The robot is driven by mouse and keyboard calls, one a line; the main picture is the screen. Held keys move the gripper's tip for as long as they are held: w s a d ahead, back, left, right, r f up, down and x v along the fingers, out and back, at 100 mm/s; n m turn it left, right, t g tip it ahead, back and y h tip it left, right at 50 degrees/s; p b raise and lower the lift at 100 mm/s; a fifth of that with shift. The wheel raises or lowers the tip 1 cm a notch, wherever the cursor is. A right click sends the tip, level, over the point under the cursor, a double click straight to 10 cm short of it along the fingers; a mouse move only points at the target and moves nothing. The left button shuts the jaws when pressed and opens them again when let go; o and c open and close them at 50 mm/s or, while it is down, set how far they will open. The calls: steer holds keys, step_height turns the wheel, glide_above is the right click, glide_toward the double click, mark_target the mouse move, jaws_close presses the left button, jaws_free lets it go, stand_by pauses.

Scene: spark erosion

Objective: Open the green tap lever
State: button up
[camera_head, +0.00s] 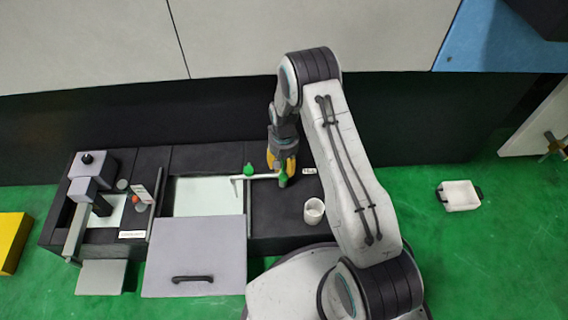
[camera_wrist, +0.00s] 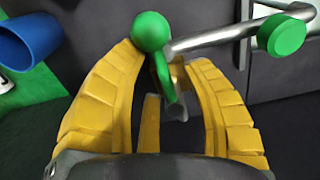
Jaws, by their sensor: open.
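The green tap lever (camera_wrist: 165,78) ends in a round green ball (camera_wrist: 151,31) and sits at the end of a metal pipe (camera_wrist: 215,38). My gripper (camera_wrist: 165,58) has its yellow fingers open, one on each side of the lever. I cannot tell whether either finger touches it. In the head view my gripper (camera_head: 282,165) points down over the right end of the pipe, where the green of the lever (camera_head: 283,180) shows partly behind the fingers. A second green knob (camera_wrist: 282,34) is on the pipe; it also shows in the head view (camera_head: 249,170).
A white cup (camera_head: 313,210) stands on the dark bench right of the pipe. A blue cylinder (camera_wrist: 28,42) is at the wrist view's upper left. A grey panel with a black handle (camera_head: 193,279) is at the front.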

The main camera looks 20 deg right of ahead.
steer(key=shift+r, duration=0.15)
step_height(320, 180, up, 12)
stand_by(0.5)
stand_by(0.5)
